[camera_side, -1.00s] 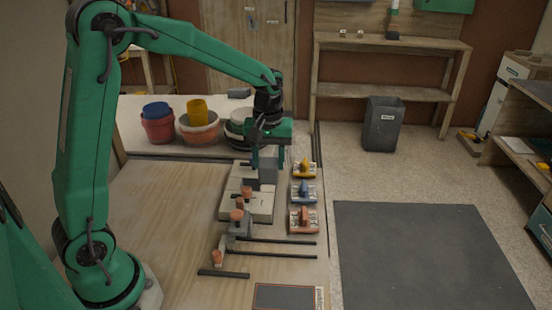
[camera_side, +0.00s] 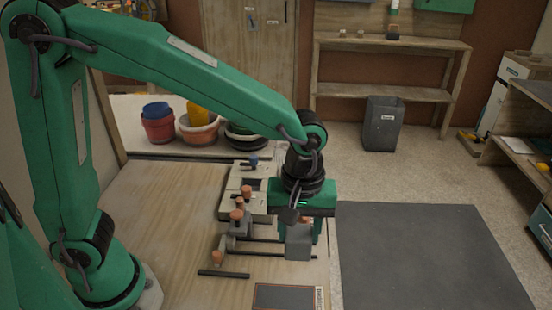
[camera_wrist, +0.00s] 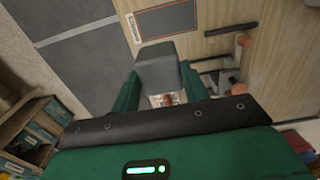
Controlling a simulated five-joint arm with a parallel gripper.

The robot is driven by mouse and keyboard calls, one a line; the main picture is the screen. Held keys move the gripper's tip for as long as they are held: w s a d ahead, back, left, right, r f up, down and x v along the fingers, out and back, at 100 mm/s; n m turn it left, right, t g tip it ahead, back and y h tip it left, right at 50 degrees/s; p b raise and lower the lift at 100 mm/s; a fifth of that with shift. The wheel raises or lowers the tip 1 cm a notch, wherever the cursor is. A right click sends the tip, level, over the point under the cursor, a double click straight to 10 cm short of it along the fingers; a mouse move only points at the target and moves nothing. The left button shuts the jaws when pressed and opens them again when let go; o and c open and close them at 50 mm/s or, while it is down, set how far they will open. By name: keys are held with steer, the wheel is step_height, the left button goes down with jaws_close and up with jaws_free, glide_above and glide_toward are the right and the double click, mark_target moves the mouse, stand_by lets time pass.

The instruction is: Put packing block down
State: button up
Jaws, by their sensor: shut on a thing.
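The packing block (camera_side: 298,243) is a plain grey block held between the fingers of my gripper (camera_side: 300,228), near the table's right edge. In the side view it overlaps the ends of the dark clamp bars; its exact height above the table is hard to tell. In the wrist view the block (camera_wrist: 158,66) sits between the green fingers (camera_wrist: 155,92). A dark grey rectangular pad (camera_side: 284,297) with a pale label lies at the table's front. It also shows at the top of the wrist view (camera_wrist: 168,17), apart from the block.
A cream mould (camera_side: 232,210) with orange-knobbed clamps stands left of my gripper. A loose dark bar (camera_side: 223,273) lies in front of it. Pots (camera_side: 198,130) and stacked dishes stand behind. The table's left part is bare. A dark mat (camera_side: 430,255) lies on the floor.

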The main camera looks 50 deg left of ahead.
steer(key=shift+s+d, duration=0.6)
steer(key=shift+s, duration=0.05)
steer(key=shift+w+a+f, duration=1.25)
steer(key=shift+w+f, duration=0.25)
steer(key=shift+f, duration=0.35)
steer(key=shift+w+a+f, duration=1.3)
steer(key=shift+w+f, duration=0.15)
steer(key=shift+f, duration=0.35)
steer(key=shift+w+a+f, duration=1.25)
steer(key=shift+w+f, duration=0.25)
steer(key=shift+f, duration=0.35)
steer(key=shift+f, duration=0.1)
steer(key=o, duration=1)
steer(key=shift+c, duration=0.2)
